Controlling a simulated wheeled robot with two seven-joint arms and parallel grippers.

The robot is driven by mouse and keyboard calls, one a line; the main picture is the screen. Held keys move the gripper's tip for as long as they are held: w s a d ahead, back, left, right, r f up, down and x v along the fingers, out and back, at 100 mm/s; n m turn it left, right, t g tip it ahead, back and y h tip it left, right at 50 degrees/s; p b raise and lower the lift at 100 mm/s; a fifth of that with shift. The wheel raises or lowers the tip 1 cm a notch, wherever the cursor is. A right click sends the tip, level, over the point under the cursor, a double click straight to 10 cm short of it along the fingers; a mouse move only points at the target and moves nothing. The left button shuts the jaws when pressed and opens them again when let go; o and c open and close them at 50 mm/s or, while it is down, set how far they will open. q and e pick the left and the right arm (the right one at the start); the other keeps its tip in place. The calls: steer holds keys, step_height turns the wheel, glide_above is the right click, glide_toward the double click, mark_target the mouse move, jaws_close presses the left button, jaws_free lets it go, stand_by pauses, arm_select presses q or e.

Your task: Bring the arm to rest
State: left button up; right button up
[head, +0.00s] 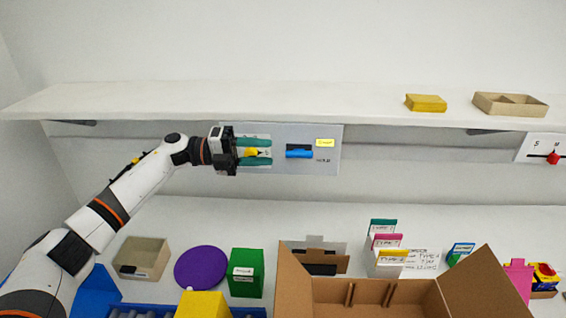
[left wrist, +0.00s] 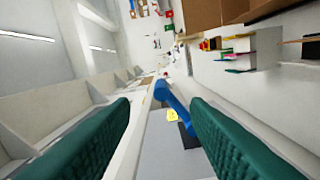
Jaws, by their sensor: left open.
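My left gripper (head: 257,151) is raised in front of the grey wall panel under the shelf, with its green fingers spread apart and pointing right. In the left wrist view the two green fingers (left wrist: 160,140) stand wide apart with nothing held between them. A yellow part (head: 251,152) shows between the fingers in the head view; I cannot tell its depth. A blue switch handle (head: 299,152) sits on the grey panel (head: 332,150), to the right of the fingertips and apart from them. It also shows in the left wrist view (left wrist: 172,97). My right gripper is not in view.
A white shelf (head: 250,103) runs above the arm and carries a yellow box (head: 426,103) and a beige tray (head: 510,106). Below are an open cardboard box (head: 375,295), a green box (head: 247,272), a purple disc (head: 201,267) and a beige bin (head: 142,257).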

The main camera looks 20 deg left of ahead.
arm_select(q)
steer(key=shift+v, duration=1.1)
steer(key=shift+r, duration=0.2)
